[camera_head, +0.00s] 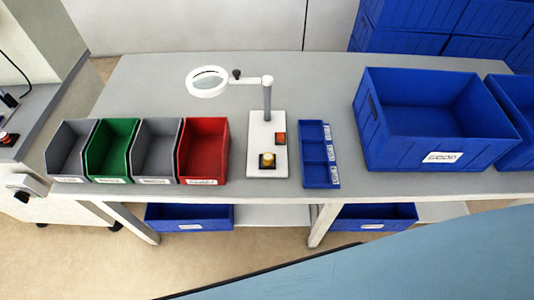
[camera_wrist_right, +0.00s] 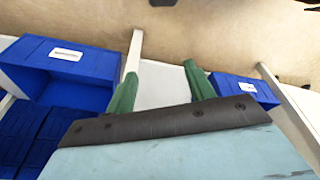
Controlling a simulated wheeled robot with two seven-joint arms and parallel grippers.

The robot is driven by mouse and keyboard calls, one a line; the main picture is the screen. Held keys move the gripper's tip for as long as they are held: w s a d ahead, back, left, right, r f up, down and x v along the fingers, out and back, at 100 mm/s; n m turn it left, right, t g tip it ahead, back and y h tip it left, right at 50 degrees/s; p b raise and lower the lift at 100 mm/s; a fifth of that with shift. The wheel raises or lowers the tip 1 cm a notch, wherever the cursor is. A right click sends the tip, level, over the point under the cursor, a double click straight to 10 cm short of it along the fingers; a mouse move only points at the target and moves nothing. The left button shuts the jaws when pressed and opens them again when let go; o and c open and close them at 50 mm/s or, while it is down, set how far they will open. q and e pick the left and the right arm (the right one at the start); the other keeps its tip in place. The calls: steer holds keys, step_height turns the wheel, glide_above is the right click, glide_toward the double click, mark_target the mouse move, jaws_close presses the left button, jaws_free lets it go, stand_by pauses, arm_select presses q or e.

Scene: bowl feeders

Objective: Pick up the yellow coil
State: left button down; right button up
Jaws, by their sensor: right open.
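The yellow coil (camera_head: 268,158) is a small yellow-orange piece on a dark square holder, at the front of a white base plate (camera_head: 267,130) on the grey table. The plate carries a post with a ring magnifier (camera_head: 208,82). My right gripper (camera_wrist_right: 160,84) shows two green fingers spread apart with nothing between them. It points toward the floor and the table's lower shelf, away from the coil. The coil is not visible in the right wrist view. My left gripper is not in any view, and neither gripper shows in the head view.
Left of the plate stand grey, green (camera_head: 110,150), grey and red (camera_head: 203,150) bins. Right of it are a blue three-compartment tray (camera_head: 319,176) and a large blue crate (camera_head: 440,147). Blue bins (camera_head: 190,218) stand below.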

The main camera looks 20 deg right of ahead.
steer(key=w+a+r+n+t+y, duration=0.1)
steer(key=w+a+r+t+y, duration=0.15)
steer(key=w+r, duration=0.65)
steer(key=w+a+r+n+t+y+p, duration=0.1)
steer(key=w+r+t, duration=0.3)
steer(key=r, duration=0.9)
steer(key=w+a+r+n+t+y, duration=0.1)
steer(key=w+a+r+y, duration=0.1)
steer(key=w+r, duration=0.7)
steer(key=b, duration=0.1)
glide_toward(270, 158)
steer(key=x, duration=0.4)
steer(key=shift+a+r, duration=0.2)
steer(key=shift+r, duration=0.05)
steer(key=shift+d+f+b+x, duration=0.1)
steer(key=shift+b+x, duration=0.3)
steer(key=shift+x, duration=0.95)
steer(key=shift+d+f+b+x, duration=0.1)
steer(key=shift+b+x, duration=0.3)
steer(key=shift+x, duration=0.9)
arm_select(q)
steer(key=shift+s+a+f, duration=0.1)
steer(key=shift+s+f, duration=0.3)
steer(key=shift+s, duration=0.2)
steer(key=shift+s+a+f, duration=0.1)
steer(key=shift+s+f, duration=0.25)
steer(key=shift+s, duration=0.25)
arm_select(e)
steer(key=shift+c, duration=0.4)
steer(key=c, duration=1.1)
